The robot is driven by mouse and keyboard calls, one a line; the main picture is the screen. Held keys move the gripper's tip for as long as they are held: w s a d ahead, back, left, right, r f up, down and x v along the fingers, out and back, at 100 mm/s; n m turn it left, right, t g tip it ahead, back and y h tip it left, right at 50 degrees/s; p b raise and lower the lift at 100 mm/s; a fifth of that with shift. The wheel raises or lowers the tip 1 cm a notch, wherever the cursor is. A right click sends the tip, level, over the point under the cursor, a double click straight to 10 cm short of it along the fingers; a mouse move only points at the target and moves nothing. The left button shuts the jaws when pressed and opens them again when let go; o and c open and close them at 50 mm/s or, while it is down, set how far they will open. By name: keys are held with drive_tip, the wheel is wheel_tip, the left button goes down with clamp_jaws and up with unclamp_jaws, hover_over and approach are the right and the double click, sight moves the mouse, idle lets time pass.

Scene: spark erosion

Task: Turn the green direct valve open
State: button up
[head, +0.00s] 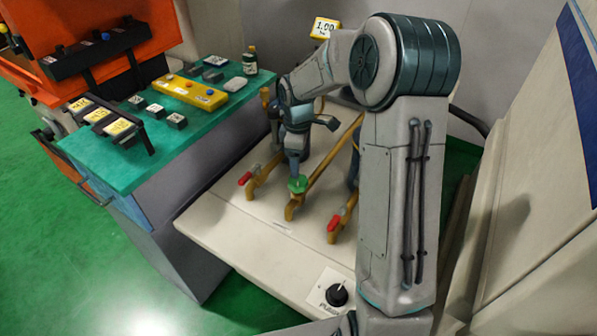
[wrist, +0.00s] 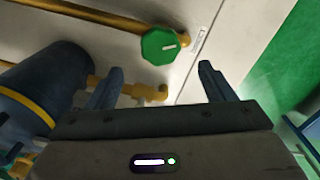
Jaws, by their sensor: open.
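The green valve (head: 297,184) is a small green knob on the middle brass pipe of the cream panel. In the wrist view the green valve (wrist: 160,46) is an eight-sided knob with a short white mark on its face. My gripper (wrist: 162,78) is open and empty, with its two fingers spread below the knob in the wrist picture and apart from it. In the head view my gripper (head: 295,162) hangs just above the green valve, and its fingertips are hard to make out there.
Red-handled valves stand on either side, the left red handle (head: 245,178) and the right red handle (head: 334,223). A black rotary knob (head: 337,294) sits at the panel's front. A teal-topped bench (head: 110,166) with blocks and a yellow box (head: 190,92) stands left. Green floor lies in front.

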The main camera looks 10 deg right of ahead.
drive_tip(key=shift+r, duration=2.65)
drive_tip(key=s+r+m+t, duration=0.1)
drive_tip(key=s+r+m, duration=0.2)
drive_tip(key=s, duration=1)
drive_tip(key=s+r+m+t, duration=0.2)
drive_tip(key=s+r+m, duration=0.1)
drive_tip(key=s+m, duration=0.7)
drive_tip(key=s, duration=0.3)
drive_tip(key=shift+s+d+r+m, duration=0.2)
drive_tip(key=shift+r+m, duration=0.1)
drive_tip(key=shift+r, duration=0.05)
